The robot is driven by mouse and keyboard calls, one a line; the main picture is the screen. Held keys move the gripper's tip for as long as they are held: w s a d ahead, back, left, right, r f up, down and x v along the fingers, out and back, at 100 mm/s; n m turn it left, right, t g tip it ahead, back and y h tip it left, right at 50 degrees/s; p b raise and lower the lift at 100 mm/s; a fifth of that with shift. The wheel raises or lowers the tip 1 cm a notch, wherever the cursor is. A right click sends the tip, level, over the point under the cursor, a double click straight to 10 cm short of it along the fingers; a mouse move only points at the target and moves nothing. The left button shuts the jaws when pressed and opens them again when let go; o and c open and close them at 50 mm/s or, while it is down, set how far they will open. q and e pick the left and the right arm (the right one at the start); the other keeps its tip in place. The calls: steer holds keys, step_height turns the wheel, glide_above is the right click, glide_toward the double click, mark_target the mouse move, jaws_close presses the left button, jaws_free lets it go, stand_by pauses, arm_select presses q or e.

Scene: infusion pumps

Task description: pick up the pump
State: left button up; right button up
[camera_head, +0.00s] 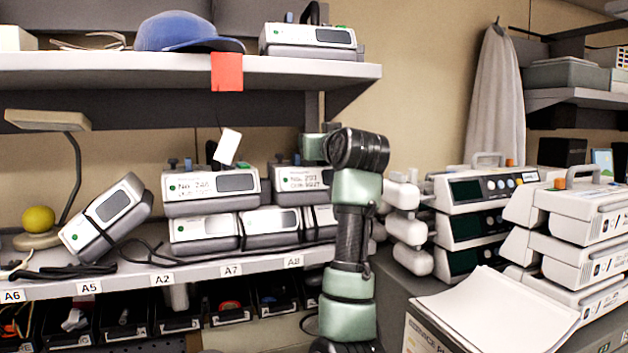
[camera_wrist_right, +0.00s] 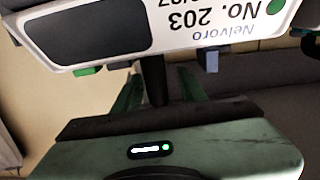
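A white and grey pump marked No. 203 (camera_head: 298,180) sits on top of a lower row of pumps on the shelf, partly behind my right arm. In the right wrist view its label face (camera_wrist_right: 205,22) fills the top, upside down. My right gripper (camera_wrist_right: 160,88) is close to this pump, its two green fingers spread on either side of a dark upright bar, with gaps showing. I cannot tell whether it touches the bar. In the head view the fingertips are hidden. A similar pump (camera_head: 210,190) stands to its left. My left gripper is not in view.
A tilted pump (camera_head: 105,217) leans at the left of the shelf, near a lamp with a yellow ball (camera_head: 38,219). Another pump (camera_head: 310,40) is on the upper shelf (camera_head: 120,68). Stacked devices (camera_head: 485,190) and papers (camera_head: 495,312) fill the right counter. Bins are below.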

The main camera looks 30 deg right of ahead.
jaws_close()
stand_by(1.2)
steer(key=shift+r, duration=0.25)
